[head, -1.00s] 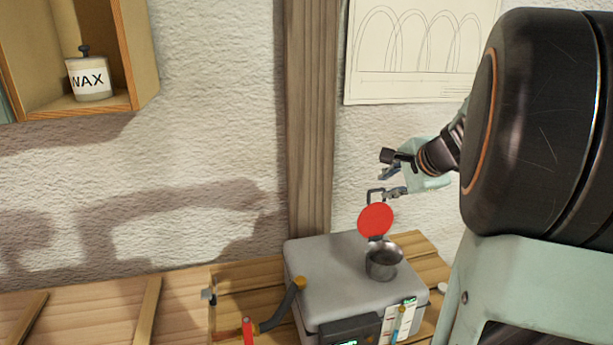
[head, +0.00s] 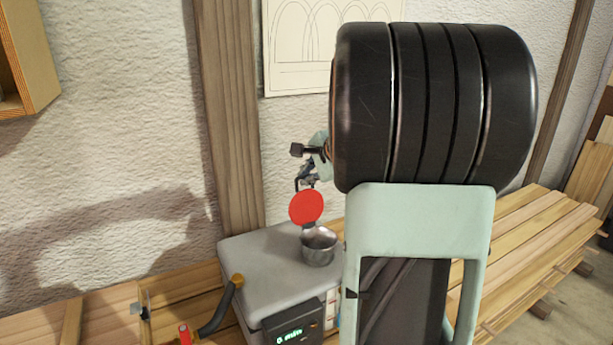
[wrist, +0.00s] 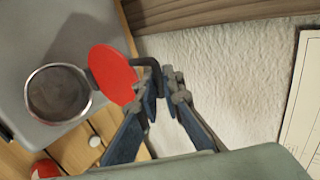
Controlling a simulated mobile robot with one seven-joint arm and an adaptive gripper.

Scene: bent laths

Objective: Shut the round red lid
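The round red lid (head: 306,207) stands raised on edge at the back of a metal cup (head: 319,247) on a grey box. The cup's mouth is uncovered. The lid also shows in the wrist view (wrist: 112,74), beside the open cup (wrist: 58,93). A dark bent handle (wrist: 157,75) sticks out from the lid's far side. My gripper (wrist: 160,78) is partly open, with its fingertips either side of this handle; a small gap shows between them. In the head view my gripper (head: 306,172) is just above the lid, partly hidden by my arm.
The grey box (head: 265,262) sits on a slatted wooden bench (head: 530,232) against a rough white wall. A dark bent lever (head: 218,308) is at the box's left. A wooden post (head: 228,120) and a pinned drawing (head: 295,50) are behind.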

